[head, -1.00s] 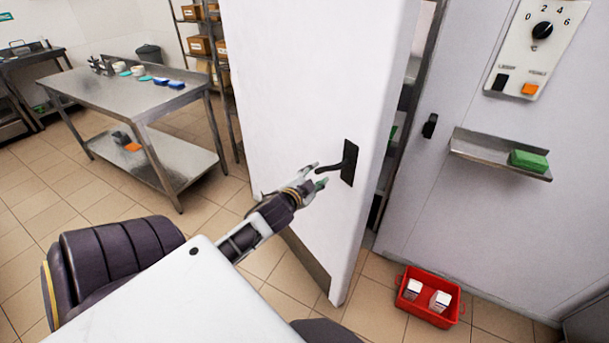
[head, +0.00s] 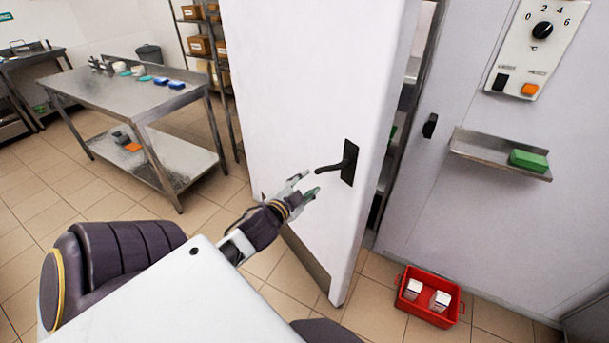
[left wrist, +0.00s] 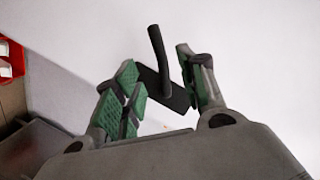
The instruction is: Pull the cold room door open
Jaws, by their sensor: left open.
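The white cold room door (head: 290,90) stands ajar, with a gap along its right edge. Its black lever handle (head: 348,163) sits near that edge. My left gripper (head: 308,184) is open and empty, just left of and below the handle and apart from it. In the left wrist view, the door (left wrist: 240,40) fills the background. The handle (left wrist: 158,50) shows beyond and between the two green-padded fingers of my left gripper (left wrist: 160,85). My right gripper is not in view.
A steel table (head: 120,88) stands at the left, with a shelf rack (head: 195,45) behind it. A red crate (head: 428,318) with white boxes lies on the floor right of the door. A wall shelf (head: 480,150) holds a green block (head: 528,161). The control panel (head: 537,45) is above it.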

